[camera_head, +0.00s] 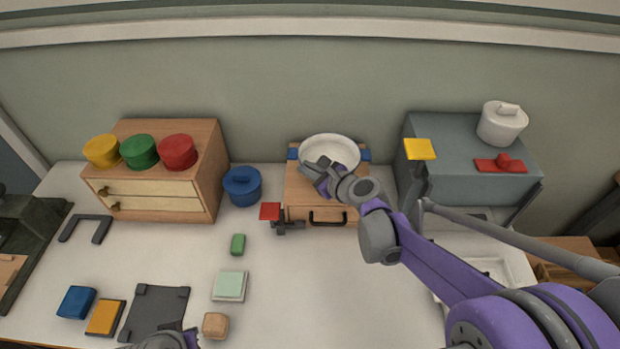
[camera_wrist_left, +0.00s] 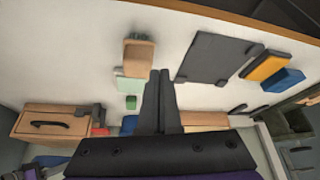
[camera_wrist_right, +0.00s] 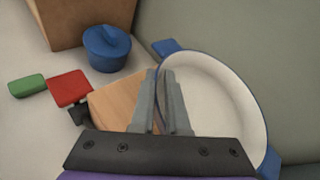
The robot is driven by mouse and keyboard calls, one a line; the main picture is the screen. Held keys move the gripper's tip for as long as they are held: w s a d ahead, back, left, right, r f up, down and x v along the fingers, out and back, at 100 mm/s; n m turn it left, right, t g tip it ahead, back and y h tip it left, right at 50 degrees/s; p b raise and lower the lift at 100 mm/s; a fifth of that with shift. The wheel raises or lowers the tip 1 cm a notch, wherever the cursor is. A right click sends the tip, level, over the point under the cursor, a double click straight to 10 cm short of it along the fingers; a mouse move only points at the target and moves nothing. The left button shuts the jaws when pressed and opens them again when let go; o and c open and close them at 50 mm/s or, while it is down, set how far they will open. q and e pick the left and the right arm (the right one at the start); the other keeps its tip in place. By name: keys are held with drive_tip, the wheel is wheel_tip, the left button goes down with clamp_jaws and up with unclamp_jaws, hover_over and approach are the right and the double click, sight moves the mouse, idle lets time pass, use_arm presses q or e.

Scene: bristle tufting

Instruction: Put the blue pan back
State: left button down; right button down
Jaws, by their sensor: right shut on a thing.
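The blue pan (camera_head: 331,147) has a white inside, a thin blue rim and a blue handle on each side. It is level at the wooden box (camera_head: 320,199) with the black handle; I cannot tell if it rests on top or hangs just above. My right gripper (camera_head: 322,172) is shut on the pan's near rim. In the right wrist view the pan (camera_wrist_right: 215,100) lies right of the fingers (camera_wrist_right: 165,80). My left gripper (camera_wrist_left: 160,75) is shut and empty above the near table; its wrist shows at the head view's bottom edge.
A lidded blue pot (camera_head: 242,188) stands left of the box. A wooden drawer cabinet (camera_head: 205,195) bears yellow, green and red pots. A grey block (camera_head: 460,180) at right bears a white pot (camera_head: 502,123). A red-topped clamp (camera_head: 270,211) is near the box front.

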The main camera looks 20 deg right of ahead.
sight(308, 186)
drive_tip(key=shift+f, duration=2.15)
drive_tip(key=shift+f+b, duration=0.1)
drive_tip(key=shift+b, duration=0.2)
drive_tip(key=c, duration=0.9)
unclamp_jaws()
